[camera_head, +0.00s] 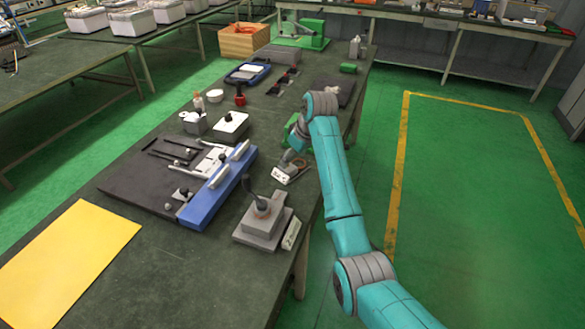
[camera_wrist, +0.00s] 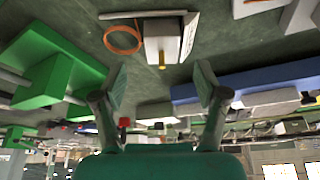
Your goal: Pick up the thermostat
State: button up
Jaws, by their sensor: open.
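The thermostat appears to be a small white box with a brass stem (camera_wrist: 163,48) and a thin copper loop beside it. It lies on the dark green bench top in the wrist view, beyond and between my fingertips. In the head view this pale box (camera_head: 285,175) lies near the bench's right edge, its loop partly seen. My gripper (camera_wrist: 162,80) is open and empty, with its fingers spread wide apart. The box is apart from both fingers. In the head view my arm partly hides the gripper.
A green fixture (camera_wrist: 45,75) stands close to the left finger in the wrist view. A blue bar (camera_head: 215,190) on a dark board lies left of the thermostat. A grey block with a lever (camera_head: 262,222) stands nearer. A yellow sheet (camera_head: 65,260) lies front left.

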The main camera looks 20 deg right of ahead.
aim_at(288, 167)
jog(key=shift+s+x, duration=0.1)
jog(key=shift+x, duration=1.1)
jog(key=shift+s+x, duration=0.15)
jog(key=shift+x, duration=1)
grip_shut()
